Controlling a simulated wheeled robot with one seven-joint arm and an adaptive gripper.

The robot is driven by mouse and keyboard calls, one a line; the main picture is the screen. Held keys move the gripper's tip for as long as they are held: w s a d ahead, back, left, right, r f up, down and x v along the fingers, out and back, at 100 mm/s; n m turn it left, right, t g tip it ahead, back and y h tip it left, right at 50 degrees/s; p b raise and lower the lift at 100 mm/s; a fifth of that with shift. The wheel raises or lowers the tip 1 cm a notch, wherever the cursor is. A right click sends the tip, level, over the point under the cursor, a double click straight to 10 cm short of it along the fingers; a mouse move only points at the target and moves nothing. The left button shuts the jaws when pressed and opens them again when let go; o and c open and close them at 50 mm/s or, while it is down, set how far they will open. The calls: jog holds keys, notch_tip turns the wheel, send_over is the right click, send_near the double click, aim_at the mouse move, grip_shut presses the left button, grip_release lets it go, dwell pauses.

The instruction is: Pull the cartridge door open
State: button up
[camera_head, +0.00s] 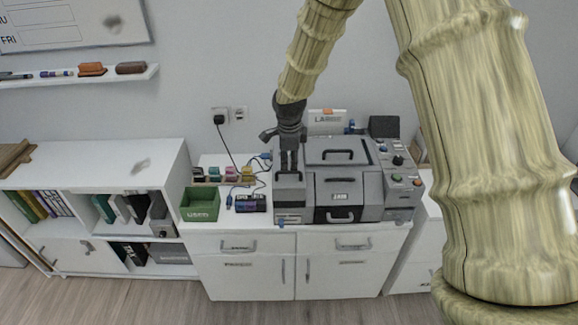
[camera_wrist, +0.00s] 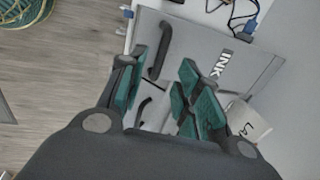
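The grey machine (camera_head: 342,190) stands on the white cabinet, with dark bar handles on its panels. In the wrist view, a grey panel lettered INK (camera_wrist: 200,42) carries a dark handle (camera_wrist: 163,50); this looks like the cartridge door and appears closed. My gripper (camera_head: 289,170) is over the narrow left section of the machine, pointing down. In the wrist view my gripper (camera_wrist: 163,62) is open, its green-padded fingers apart. The handle lies around the gap between the fingertips; I cannot tell whether they touch it. A second dark handle (camera_wrist: 143,109) shows between the fingers.
A green bin (camera_head: 200,205), a dark cartridge-like block (camera_head: 251,203) and several small coloured items stand left of the machine. Cables (camera_head: 226,150) run to the wall outlet. A control panel (camera_head: 398,165) is at its right. Floor in front is clear.

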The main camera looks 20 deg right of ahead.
aim_at(289, 172)
jog(key=shift+w+d+f+p, duration=0.1)
jog(key=shift+w+f+p, duration=0.1)
jog(key=shift+f, duration=0.65)
jog(key=shift+w+f+p, duration=0.15)
jog(key=shift+f+p, duration=0.1)
jog(key=shift+f, duration=0.55)
jog(key=shift+w+d+f+p, duration=0.1)
jog(key=shift+w+f+p, duration=0.1)
jog(key=shift+f, duration=0.65)
jog(key=shift+c, duration=0.4)
grip_shut()
